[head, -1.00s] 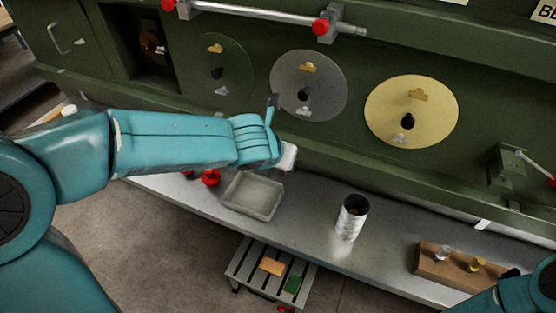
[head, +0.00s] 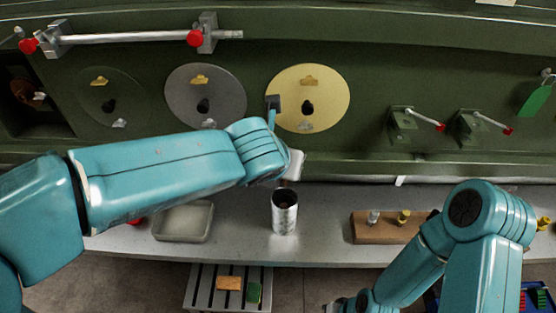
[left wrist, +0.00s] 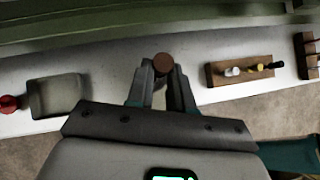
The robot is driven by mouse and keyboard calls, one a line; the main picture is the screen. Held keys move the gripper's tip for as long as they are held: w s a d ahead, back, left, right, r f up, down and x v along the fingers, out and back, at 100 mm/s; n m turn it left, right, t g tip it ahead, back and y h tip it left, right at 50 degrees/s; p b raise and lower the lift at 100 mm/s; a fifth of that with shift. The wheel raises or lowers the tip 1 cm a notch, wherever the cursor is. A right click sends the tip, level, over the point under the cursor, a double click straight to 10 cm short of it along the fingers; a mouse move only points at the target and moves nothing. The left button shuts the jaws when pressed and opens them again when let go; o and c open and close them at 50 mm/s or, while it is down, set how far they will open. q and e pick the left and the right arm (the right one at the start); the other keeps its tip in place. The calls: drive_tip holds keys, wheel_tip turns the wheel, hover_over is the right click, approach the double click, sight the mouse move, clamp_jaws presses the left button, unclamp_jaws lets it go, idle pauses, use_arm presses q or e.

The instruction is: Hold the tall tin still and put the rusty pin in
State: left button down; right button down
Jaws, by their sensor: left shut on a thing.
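The tall tin (head: 285,215) stands upright on the grey shelf in the head view, its dark open mouth facing up. My left gripper (head: 290,172) is above the tin, mostly hidden behind its own wrist. In the left wrist view its fingers (left wrist: 162,78) are shut on the rusty pin (left wrist: 163,61), whose round brown end shows between the tips. The pin is above the tin; the gap between them is hard to judge. My right gripper (head: 338,304) shows only in part at the bottom edge, away from the tin, its jaws unclear.
A shallow grey tray (head: 183,222) lies left of the tin. A wooden block (head: 385,228) with small fittings stands to the right. The green panel behind carries round discs (head: 308,98) and red-tipped levers (head: 425,118). The shelf around the tin is clear.

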use_arm(q)
drive_tip(key=shift+f, duration=1.85)
drive_tip(key=shift+a, duration=0.1)
